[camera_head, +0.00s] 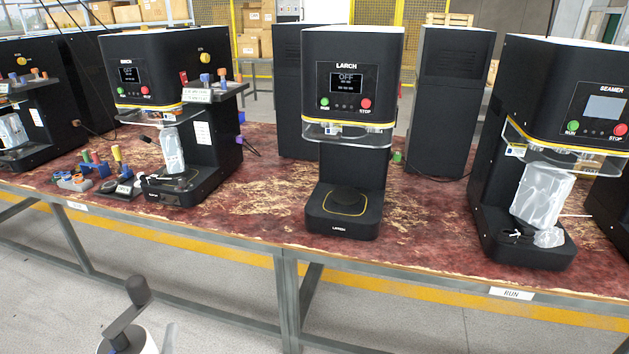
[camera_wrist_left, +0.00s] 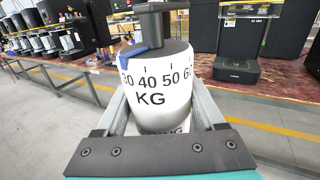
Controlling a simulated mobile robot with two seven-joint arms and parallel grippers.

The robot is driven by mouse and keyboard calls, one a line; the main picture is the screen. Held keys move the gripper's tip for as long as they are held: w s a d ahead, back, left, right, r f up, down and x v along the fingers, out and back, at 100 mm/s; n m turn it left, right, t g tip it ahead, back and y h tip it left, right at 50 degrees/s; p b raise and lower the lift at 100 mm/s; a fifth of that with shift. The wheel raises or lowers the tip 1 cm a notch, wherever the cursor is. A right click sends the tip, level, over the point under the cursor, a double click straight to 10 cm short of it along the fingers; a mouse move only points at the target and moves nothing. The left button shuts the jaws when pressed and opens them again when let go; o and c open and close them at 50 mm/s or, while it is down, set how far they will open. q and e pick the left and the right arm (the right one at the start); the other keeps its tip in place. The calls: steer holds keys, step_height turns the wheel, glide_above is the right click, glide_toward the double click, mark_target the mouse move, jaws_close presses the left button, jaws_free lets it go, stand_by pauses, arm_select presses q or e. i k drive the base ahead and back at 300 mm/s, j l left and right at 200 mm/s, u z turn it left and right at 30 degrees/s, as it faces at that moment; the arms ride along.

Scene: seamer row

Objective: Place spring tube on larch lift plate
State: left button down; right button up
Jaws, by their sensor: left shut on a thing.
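The spring tube (camera_wrist_left: 160,100) is a white cylinder with a black KG scale, a dark grey top with a crank handle, and a blue pointer. My left gripper (camera_wrist_left: 158,92) is shut around it, one finger on each side. In the head view the tube (camera_head: 140,342) shows at the bottom left edge, in front of the bench and apart from it. The plate is empty. The machine screen reads OFF. My right gripper is not in view.
The SEAMER machine (camera_head: 562,105) at right holds a clear-wrapped item. Another machine (camera_head: 160,85) at left holds a wrapped cylinder, with small coloured tools (camera_head: 95,172) beside it. The red worn bench top (camera_head: 262,190) is clear around the LARCH base. A clear guard (camera_head: 347,133) hangs above the plate.

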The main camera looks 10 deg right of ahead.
mark_target(345, 195)
steer(key=i+l+z, duration=0.25)
steer(key=i+l, duration=1.35)
steer(key=l, duration=0.1)
